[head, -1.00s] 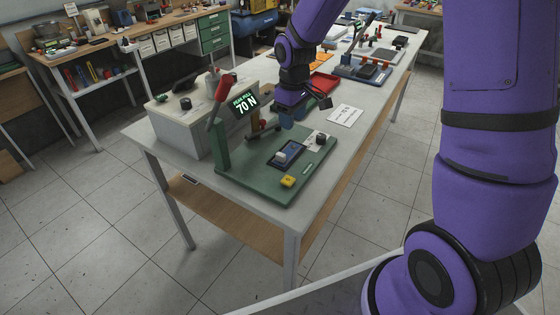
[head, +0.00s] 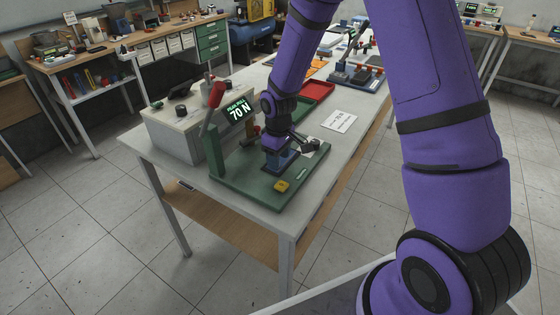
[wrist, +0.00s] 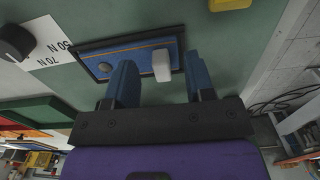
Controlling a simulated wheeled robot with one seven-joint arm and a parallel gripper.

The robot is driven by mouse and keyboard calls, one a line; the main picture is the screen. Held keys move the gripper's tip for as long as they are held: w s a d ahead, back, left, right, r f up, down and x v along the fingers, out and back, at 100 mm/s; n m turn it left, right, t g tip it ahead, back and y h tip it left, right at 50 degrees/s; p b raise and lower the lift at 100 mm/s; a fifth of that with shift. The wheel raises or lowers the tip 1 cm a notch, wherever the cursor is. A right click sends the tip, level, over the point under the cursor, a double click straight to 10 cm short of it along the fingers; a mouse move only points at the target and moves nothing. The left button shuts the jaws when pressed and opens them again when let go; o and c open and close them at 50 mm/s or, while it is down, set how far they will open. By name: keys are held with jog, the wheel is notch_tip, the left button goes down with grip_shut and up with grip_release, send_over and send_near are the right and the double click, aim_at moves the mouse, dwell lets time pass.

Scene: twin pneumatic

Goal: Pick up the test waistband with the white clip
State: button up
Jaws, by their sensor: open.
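The test waistband (wrist: 135,53) is a blue strip with an orange line, lying in a dark shallow frame on a green board (wrist: 225,50). Its white clip (wrist: 161,66) stands up from the strip, right of the middle in the wrist view. My gripper (wrist: 161,72) is open, with one blue finger on either side of the clip. In the head view my gripper (head: 279,161) is low over the green board and hides most of the waistband and the clip.
A yellow block (head: 281,186) sits near the board's front corner. A black knob (wrist: 14,42) and a white label (wrist: 45,42) are nearby. A red tray (head: 316,93) lies behind.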

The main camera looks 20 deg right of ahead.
jog(key=shift+f, duration=1.15)
grip_shut()
jog(key=shift+r, duration=0.2)
